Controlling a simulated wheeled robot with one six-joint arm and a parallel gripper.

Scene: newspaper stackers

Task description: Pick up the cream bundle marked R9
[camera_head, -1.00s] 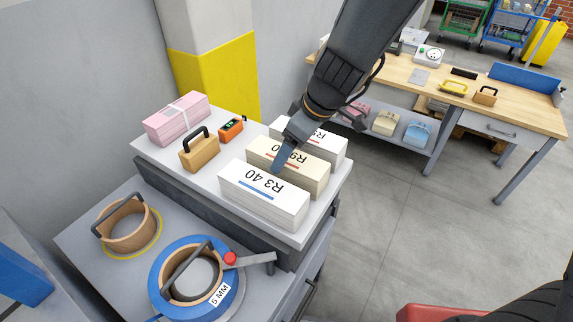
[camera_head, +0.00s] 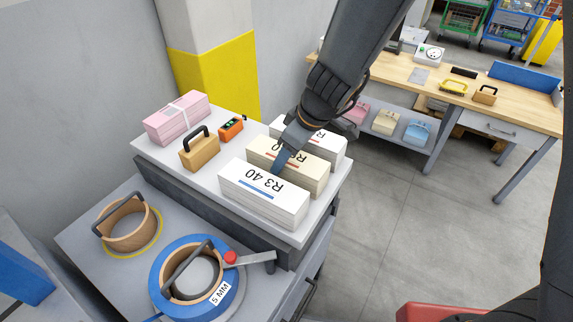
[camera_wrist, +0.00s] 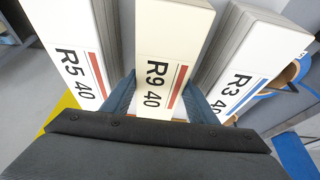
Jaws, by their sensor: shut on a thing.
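The cream bundle marked R9 40 (camera_head: 312,171) stands in the middle of a row of three on the grey table top. It has a red stripe, and its label is partly hidden by my gripper in the head view. My gripper (camera_head: 277,160) has come down over it. In the wrist view the R9 bundle (camera_wrist: 172,40) lies between the two blue fingers of my gripper (camera_wrist: 160,98), one on each long side. The fingers are shut on it. The bundle appears to rest on the table top still.
A white bundle marked R3 40 (camera_head: 262,195) stands close on one side, and a white bundle marked R5 40 (camera_wrist: 68,45) on the other. A tan handled block (camera_head: 199,152), an orange device (camera_head: 231,127) and a pink bundle (camera_head: 177,117) stand behind left.

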